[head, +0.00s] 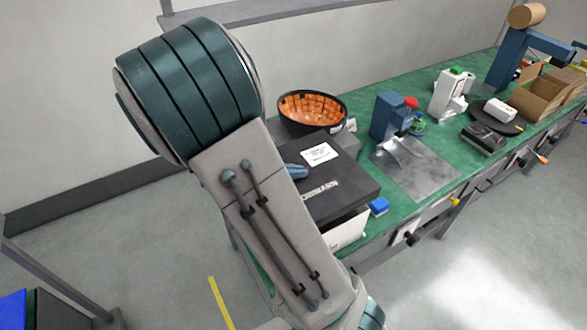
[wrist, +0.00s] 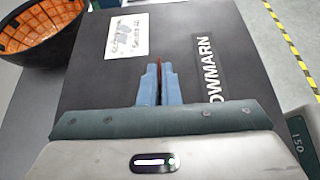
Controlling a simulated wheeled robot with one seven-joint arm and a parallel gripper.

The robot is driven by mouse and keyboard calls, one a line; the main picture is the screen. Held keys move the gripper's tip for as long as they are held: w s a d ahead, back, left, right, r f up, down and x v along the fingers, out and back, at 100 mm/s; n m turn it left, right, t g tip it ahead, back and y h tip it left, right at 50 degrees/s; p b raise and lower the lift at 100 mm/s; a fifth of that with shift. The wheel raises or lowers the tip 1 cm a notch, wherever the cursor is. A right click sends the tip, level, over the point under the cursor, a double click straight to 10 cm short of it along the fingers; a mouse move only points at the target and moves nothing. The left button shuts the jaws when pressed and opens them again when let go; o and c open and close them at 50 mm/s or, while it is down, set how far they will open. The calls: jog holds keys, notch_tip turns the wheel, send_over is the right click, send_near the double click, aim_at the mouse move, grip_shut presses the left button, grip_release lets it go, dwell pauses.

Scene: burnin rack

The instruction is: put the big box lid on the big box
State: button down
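The big box lid (head: 335,190) is a flat black panel with a white label and pale lettering, at the near end of the green bench. It fills much of the wrist view (wrist: 205,30). The white big box (head: 346,234) shows below the lid's front edge; my arm hides much of both. I cannot tell whether the lid is fully seated. My gripper (head: 297,171) is over the lid's middle. In the wrist view its blue fingers (wrist: 158,72) are nearly together around a thin reddish-brown strip, which appears to be the lid's grip.
A black bowl with an orange inside (head: 312,110) stands just behind the lid. A blue device (head: 391,117) and a metal plate (head: 425,172) are further right. Open cardboard boxes (head: 545,93) stand at the far end.

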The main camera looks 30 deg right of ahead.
jog(key=shift+a, duration=0.1)
jog(key=shift+f+b, duration=1.4)
jog(key=shift+f, duration=0.65)
jog(key=shift+f, duration=0.2)
jog(key=shift+f, duration=0.2)
jog(key=shift+f+b, duration=0.55)
jog(key=shift+b, duration=0.05)
jog(key=shift+f, duration=0.35)
jog(key=shift+f+b, duration=0.35)
jog(key=shift+b, duration=0.15)
jog(key=shift+f+b, duration=0.35)
jog(key=shift+f, duration=0.1)
jog(key=shift+f, duration=0.3)
